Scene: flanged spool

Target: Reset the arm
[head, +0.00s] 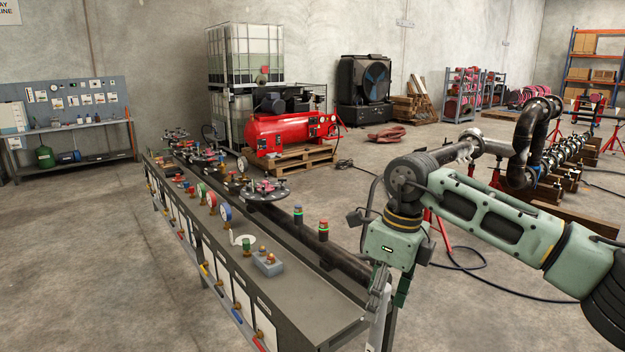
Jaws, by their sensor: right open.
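My right arm comes in from the right, bent, with its green wrist above the near right end of the long workbench (318,315). My right gripper (384,305) hangs downward beside that bench end and is open. I see nothing held in it. Its lower part is small and partly merges with the bench leg behind it. My left gripper is out of view. A dark flanged pipe spool (524,140) with a bent section stands behind my right arm, partly hidden by it.
Gauges, valves and a grey box (267,264) sit along the bench, with a dark pipe (335,255) beside it. A red compressor (292,133) stands on a pallet behind. The left floor is clear.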

